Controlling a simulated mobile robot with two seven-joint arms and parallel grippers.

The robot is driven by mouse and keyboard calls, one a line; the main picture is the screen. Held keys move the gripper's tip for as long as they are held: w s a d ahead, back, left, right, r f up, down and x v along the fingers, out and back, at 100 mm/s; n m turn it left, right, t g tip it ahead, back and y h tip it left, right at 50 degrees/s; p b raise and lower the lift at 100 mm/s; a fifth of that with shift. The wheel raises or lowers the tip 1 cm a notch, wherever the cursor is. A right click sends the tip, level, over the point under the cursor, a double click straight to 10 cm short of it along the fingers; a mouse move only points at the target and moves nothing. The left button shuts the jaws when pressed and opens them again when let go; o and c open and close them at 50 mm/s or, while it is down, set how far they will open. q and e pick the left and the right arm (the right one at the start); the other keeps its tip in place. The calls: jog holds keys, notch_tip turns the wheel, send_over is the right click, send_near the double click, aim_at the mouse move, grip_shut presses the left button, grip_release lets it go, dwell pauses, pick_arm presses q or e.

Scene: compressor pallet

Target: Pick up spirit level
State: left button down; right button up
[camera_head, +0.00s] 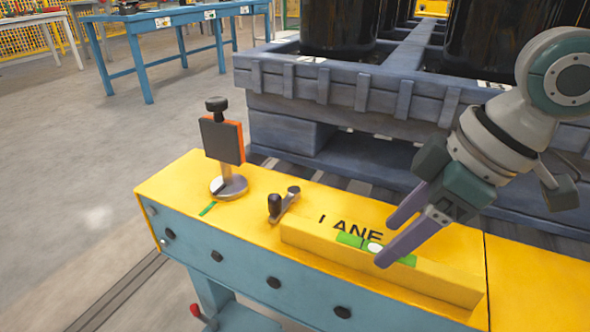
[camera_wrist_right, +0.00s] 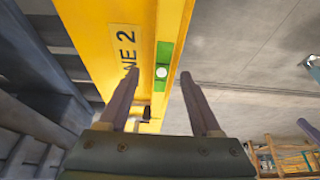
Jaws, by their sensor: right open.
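The spirit level (camera_head: 330,249) is a long yellow bar with green patches and a white round spot near its middle. It lies along the front part of the yellow bench top, beside black LANE lettering. It also shows in the right wrist view (camera_wrist_right: 171,22), its green vial part between my finger lines. My right gripper (camera_head: 390,240) is open, its two purple-grey fingers pointing down at the level's middle, one on the far side and one on the near side. The right wrist view shows the open fingers (camera_wrist_right: 160,72) with nothing held. My left gripper is not in view.
A clamp-like stand with an orange and dark plate (camera_head: 222,142) rises from the bench's left end. A small black-handled lever (camera_head: 284,203) sits just left of the level. A grey-blue pallet (camera_head: 340,90) carrying black cylinders stands behind. A blue table (camera_head: 160,22) is far left.

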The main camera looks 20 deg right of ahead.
aim_at(376, 248)
jog(key=b+x, duration=0.3)
jog(key=x, duration=0.1)
jog(key=shift+a+f, duration=0.25)
jog(key=shift+f, duration=0.1)
grip_shut()
jog(key=shift+w+r, duration=0.1)
dwell(0.3)
